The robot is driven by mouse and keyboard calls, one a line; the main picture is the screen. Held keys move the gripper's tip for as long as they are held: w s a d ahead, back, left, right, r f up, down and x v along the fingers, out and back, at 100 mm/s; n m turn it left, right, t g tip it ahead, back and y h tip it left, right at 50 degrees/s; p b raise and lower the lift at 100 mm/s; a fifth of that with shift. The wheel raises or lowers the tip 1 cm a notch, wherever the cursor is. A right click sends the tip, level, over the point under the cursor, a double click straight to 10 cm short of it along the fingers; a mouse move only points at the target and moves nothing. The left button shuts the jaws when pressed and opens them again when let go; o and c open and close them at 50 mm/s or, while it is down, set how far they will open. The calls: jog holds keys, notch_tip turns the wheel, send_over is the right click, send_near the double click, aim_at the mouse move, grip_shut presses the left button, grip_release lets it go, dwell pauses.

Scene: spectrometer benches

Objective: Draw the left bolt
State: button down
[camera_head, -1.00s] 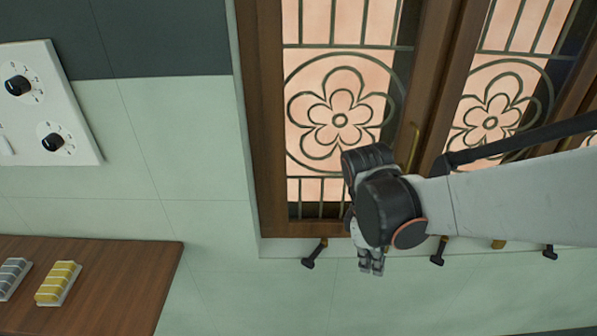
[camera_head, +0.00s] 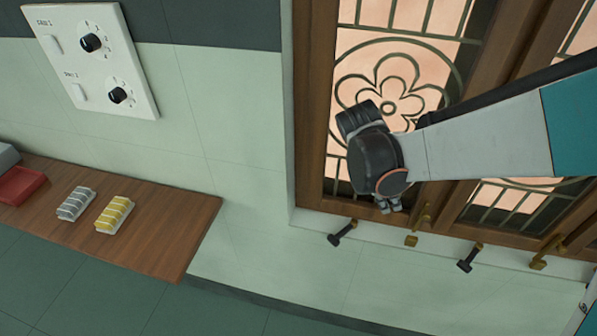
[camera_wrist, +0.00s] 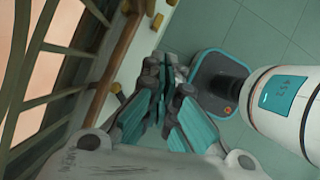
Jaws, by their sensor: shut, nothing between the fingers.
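A double wooden window with flower lattice panes (camera_head: 398,85) fills the right of the head view. Along its lower edge are a dark-knobbed fitting at the left (camera_head: 342,232), a brass fitting (camera_head: 412,240) right of it, and a second dark-knobbed one (camera_head: 470,258). I cannot tell which of these is the left bolt. My gripper (camera_head: 391,206) is shut and empty in front of the bottom rail, above and between the left dark knob and the brass fitting.
A white panel with two black knobs (camera_head: 90,58) is on the wall at left. Below it a wooden bench (camera_head: 165,240) bears grey (camera_head: 75,203) and yellow (camera_head: 114,213) blocks and a red tray (camera_head: 18,185). The wall below the window is clear.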

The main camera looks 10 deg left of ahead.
jog(key=s+b+x, duration=0.1)
jog(key=b+x, duration=0.2)
jog(key=x, duration=0.7)
jog(key=d+r, duration=0.1)
jog(key=w+d+r, duration=0.1)
jog(key=r, duration=0.1)
jog(key=shift+w+d+r, duration=0.15)
jog(key=shift+w+r, duration=0.05)
jog(key=shift+w, duration=0.05)
jog(key=shift+d+r+p, duration=0.2)
jog(key=shift+r+p, duration=0.2)
jog(key=shift+r, duration=0.65)
